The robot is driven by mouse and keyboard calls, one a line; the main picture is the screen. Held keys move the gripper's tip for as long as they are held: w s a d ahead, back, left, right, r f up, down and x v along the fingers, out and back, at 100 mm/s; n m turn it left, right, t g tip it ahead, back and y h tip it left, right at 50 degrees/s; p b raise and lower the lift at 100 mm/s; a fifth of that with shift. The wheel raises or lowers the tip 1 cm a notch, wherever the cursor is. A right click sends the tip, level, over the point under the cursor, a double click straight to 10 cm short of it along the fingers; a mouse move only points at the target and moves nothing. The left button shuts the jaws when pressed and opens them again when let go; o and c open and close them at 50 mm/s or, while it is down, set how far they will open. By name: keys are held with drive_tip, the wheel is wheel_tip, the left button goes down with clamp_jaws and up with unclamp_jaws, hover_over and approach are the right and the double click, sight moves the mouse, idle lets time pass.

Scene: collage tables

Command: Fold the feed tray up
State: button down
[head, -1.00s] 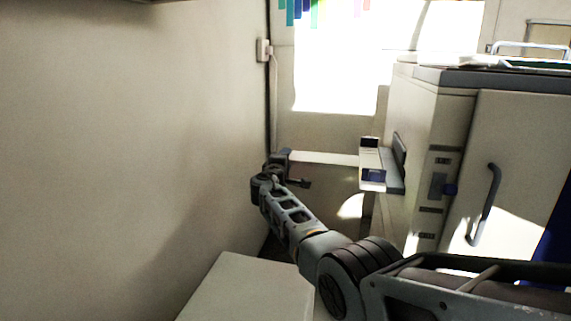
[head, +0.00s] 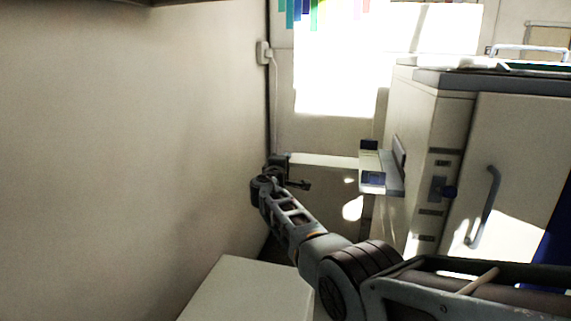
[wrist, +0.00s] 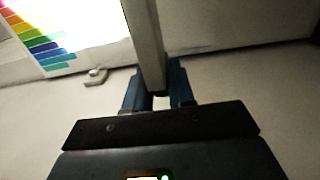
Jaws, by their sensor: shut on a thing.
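The feed tray (head: 325,160) shows in the head view as a pale flat panel, nearly edge-on and sticking out level to the left from the machine's side. Its right end passes behind a small shelf with dark pads (head: 373,179). My gripper (head: 281,162) is at the panel's left, outer end. In the wrist view my gripper (wrist: 156,92) is shut on the panel (wrist: 146,45), which runs up and away between the two dark fingers. The gripped edge is hidden by the fingers in the head view.
The large pale machine (head: 415,150) with a door handle (head: 485,207) stands on the right. A plain wall (head: 120,140) is close on the left of my gripper. A white box top (head: 245,290) lies below my arm. A bright window (head: 340,75) is behind.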

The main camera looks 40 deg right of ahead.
drive_tip(key=shift+f, duration=0.2)
drive_tip(key=shift+r+m+p, duration=0.3)
drive_tip(key=shift+r, duration=0.4)
drive_tip(key=r+m+p, duration=0.1)
drive_tip(key=r, duration=0.2)
drive_tip(key=s+r+m+p, duration=0.1)
drive_tip(key=r, duration=0.2)
drive_tip(key=d+r+m+p, duration=0.1)
drive_tip(key=r+p, duration=0.1)
drive_tip(key=r, duration=0.1)
drive_tip(key=shift+s+r+m, duration=0.2)
drive_tip(key=shift+r+m, duration=0.1)
drive_tip(key=shift+r, duration=0.1)
drive_tip(key=s+d+r+m+p, duration=0.5)
drive_tip(key=s+r, duration=0.1)
drive_tip(key=r, duration=0.2)
drive_tip(key=s+d+r+m+p, duration=0.4)
drive_tip(key=s+d+r+p, duration=0.15)
drive_tip(key=r, duration=0.25)
drive_tip(key=s+d+r+m+p, duration=0.2)
drive_tip(key=s+d+m+p, duration=0.1)
drive_tip(key=s, duration=0.6)
drive_tip(key=shift+s+d+m+p, duration=0.15)
drive_tip(key=shift+d+m+p, duration=0.15)
drive_tip(key=shift+d+m, duration=0.8)
drive_tip(key=shift+d+n, duration=0.3)
drive_tip(key=shift+d, duration=0.05)
